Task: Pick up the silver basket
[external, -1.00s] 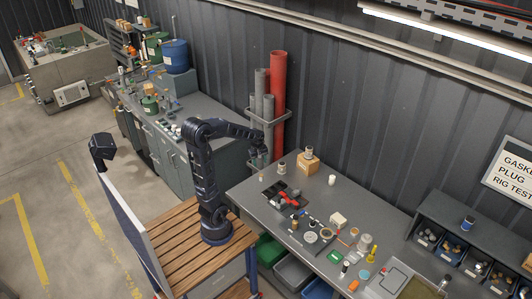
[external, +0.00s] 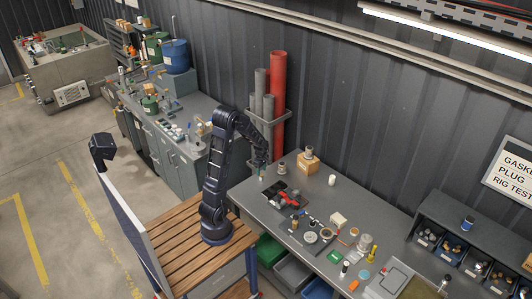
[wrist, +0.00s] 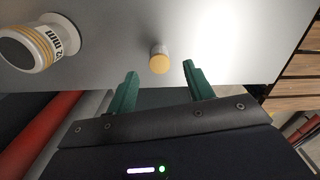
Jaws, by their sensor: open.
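I cannot make out a silver basket for certain in either view. My gripper (external: 262,170) is over the far left end of the grey bench (external: 252,196), pointing down. In the wrist view, its two green fingers (wrist: 160,70) are apart with nothing held. A small silver cylinder with a yellow-orange end (wrist: 159,62) stands on the bench between and just beyond the fingertips. A larger white and grey cylinder with a "mm" label (wrist: 42,46) stands to its left; a similar piece (external: 282,168) shows in the external view.
A cardboard box (external: 307,165) with a fitting on top stands at the back of the bench. A black tray with a red tool (external: 287,199) and several small parts lie to the right. A red pipe (external: 278,100) and grey pipes stand in a rack behind my gripper.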

